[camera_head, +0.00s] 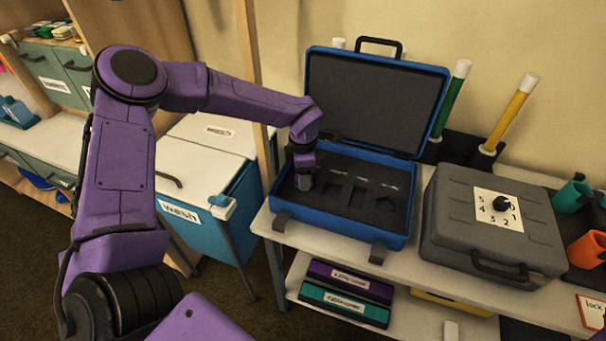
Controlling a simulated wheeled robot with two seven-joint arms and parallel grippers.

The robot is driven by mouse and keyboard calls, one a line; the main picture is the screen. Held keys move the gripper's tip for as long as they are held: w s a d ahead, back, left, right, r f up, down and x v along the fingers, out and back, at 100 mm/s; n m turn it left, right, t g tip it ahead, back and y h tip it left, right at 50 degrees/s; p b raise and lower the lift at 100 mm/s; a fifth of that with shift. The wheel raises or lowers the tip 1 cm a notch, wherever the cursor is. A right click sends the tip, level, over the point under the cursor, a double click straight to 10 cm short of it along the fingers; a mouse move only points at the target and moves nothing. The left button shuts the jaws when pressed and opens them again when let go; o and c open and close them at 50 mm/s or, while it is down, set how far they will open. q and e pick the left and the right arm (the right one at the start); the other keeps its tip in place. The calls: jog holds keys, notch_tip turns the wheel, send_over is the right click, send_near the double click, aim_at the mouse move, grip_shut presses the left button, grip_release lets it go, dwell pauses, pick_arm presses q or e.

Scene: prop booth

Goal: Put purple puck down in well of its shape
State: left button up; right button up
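A blue case (340,227) stands open on the shelf top, its lid leaning back. Its dark foam bed (372,215) has several wells with small pale labels behind them. A rectangular well (357,194) is near the middle and a rounded or many-sided well (386,204) is at the right; both look empty. My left gripper (304,182) points down into the left part of the case, at or just above the foam. I cannot make out a purple puck; the gripper hides that spot, and whether its fingers hold anything is unclear. My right gripper is not in view.
The raised lid (372,103) stands behind the gripper. A closed grey case (495,245) with a dial sits close on the right. Green (451,100) and yellow (508,115) tubes stand behind. A wooden post (249,60) rises beside my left forearm.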

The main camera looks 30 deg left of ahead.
pick_arm(q)
jog(key=shift+o, duration=0.5)
jog(key=shift+s+f, duration=0.25)
jog(key=shift+f, duration=0.2)
jog(key=shift+s+f, duration=0.1)
notch_tip(320, 180, up, 14)
jog(key=shift+w+f, duration=0.15)
jog(key=shift+w, duration=0.15)
